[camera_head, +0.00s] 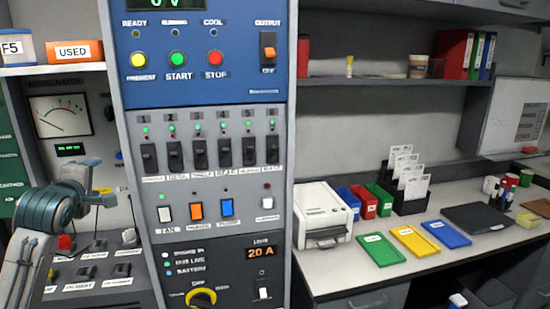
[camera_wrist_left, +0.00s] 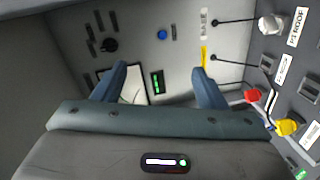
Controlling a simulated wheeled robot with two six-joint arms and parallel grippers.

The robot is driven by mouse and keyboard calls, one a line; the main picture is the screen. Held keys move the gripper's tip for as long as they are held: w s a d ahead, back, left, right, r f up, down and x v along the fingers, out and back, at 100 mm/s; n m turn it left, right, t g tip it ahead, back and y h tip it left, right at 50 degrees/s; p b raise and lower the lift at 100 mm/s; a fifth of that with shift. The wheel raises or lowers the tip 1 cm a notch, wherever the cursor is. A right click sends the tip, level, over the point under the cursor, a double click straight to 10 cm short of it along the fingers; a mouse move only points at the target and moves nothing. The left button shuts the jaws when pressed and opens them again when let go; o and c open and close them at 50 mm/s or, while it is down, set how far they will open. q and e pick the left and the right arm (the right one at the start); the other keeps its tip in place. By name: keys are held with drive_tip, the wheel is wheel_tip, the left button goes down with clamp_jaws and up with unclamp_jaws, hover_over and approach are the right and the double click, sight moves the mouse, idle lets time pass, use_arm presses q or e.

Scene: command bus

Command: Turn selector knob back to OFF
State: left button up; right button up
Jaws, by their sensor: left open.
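A yellow-rimmed selector knob (camera_head: 202,298) sits at the bottom of the tall grey and blue panel in the head view, cut off by the frame's lower edge. Small labels surround it; I cannot read which one it points to. My left gripper (camera_head: 101,181) is at the left, in front of the meter console, left of and above the knob. It is open and empty, and its two blue fingers are spread apart in the left wrist view (camera_wrist_left: 162,76). The selector knob is not recognisable in the left wrist view. My right gripper is not in view.
Rows of black switches (camera_head: 198,153) and coloured rocker switches (camera_head: 197,211) project above the knob. The left console has a meter (camera_head: 60,115), a red knob (camera_wrist_left: 252,96) and a yellow knob (camera_wrist_left: 287,127). A desk with a printer (camera_head: 322,214) and trays stands right.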

use_arm(q)
drive_tip(key=s+d+f+m+g+h, duration=0.1)
drive_tip(key=s+d+f+m+g, duration=0.15)
drive_tip(key=s+f, duration=0.45)
drive_tip(key=s+d+f+m+g, duration=0.15)
drive_tip(key=d+f+m, duration=0.25)
drive_tip(key=f, duration=0.8)
drive_tip(key=s+d+f+m+g+h, duration=0.1)
drive_tip(key=s+d+f+m+g, duration=0.15)
drive_tip(key=s+f, duration=0.45)
drive_tip(key=s+d+f+m+g, duration=0.25)
drive_tip(key=s+f, duration=0.25)
drive_tip(key=s, duration=0.4)
drive_tip(key=s+d+f+m+g, duration=0.1)
drive_tip(key=s+d+f+m, duration=0.1)
drive_tip(key=s+f+m, duration=0.5)
drive_tip(key=s+d+f+g, duration=0.2)
drive_tip(key=s+d+f, duration=0.15)
drive_tip(key=s, duration=0.75)
drive_tip(key=a+f+g, duration=0.1)
drive_tip(key=a+f, duration=0.1)
drive_tip(key=f, duration=1.3)
drive_tip(key=a+f, duration=0.2)
drive_tip(key=f, duration=1.2)
drive_tip(key=s+f+g, duration=0.1)
drive_tip(key=s+f, duration=1.7)
drive_tip(key=f, duration=0.3)
drive_tip(key=shift+a+g+h, duration=0.3)
drive_tip(key=shift+a, duration=0.15)
